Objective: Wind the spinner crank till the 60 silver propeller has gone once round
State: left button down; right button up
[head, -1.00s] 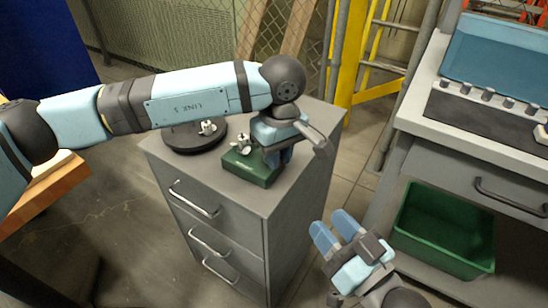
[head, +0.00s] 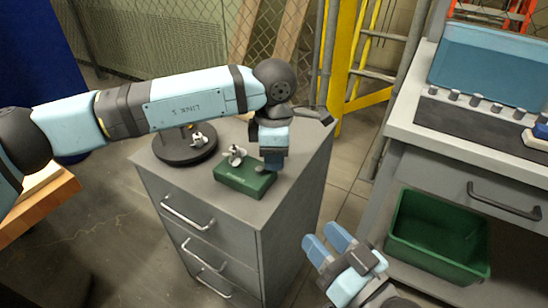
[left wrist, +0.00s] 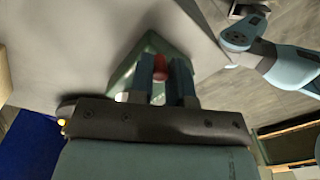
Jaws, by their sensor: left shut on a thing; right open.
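The spinner is a green box (head: 240,181) on top of the grey cabinet, with a small silver propeller (head: 235,154) on it. I cannot read any number on it. My left gripper (head: 268,164) reaches down at the box's right end. In the left wrist view, its two blue-grey fingers are shut on a red crank knob (left wrist: 161,61), with the green box (left wrist: 150,43) behind. The crank is hidden by the gripper in the head view. My right gripper (head: 327,240) is open and empty, right of the cabinet and away from the spinner.
A black round base (head: 170,157) with another silver propeller (head: 198,138) stands behind the box on the grey cabinet (head: 235,217). At right are a workbench with a blue bin (head: 490,65) and a green crate (head: 420,255) below.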

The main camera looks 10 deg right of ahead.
pick_arm(q)
jog(key=n, duration=0.2)
jog(key=w+n, duration=0.1)
jog(key=n, duration=0.2)
jog(key=shift+w+a+n+p, duration=0.25)
jog(key=shift+n+p, duration=0.05)
jog(key=shift+p, duration=0.05)
jog(key=n, duration=0.3)
jog(key=shift+w+a, duration=0.3)
jog(key=shift+w, duration=0.05)
jog(key=shift+w+a+n+p, duration=0.1)
jog(key=shift+n+p, duration=0.15)
jog(key=shift+n, duration=0.35)
jog(key=shift+w+a+n+p, duration=0.1)
jog(key=shift+n+p, duration=0.1)
jog(key=shift+n, duration=0.4)
pick_arm(e)
jog(key=shift+d+r+t, duration=0.15)
jog(key=shift+r+t, duration=0.45)
jog(key=shift+r, duration=0.7)
pick_arm(q)
jog(key=c, duration=1.1)
grip_release()
pick_arm(e)
jog(key=shift+s, duration=0.1)
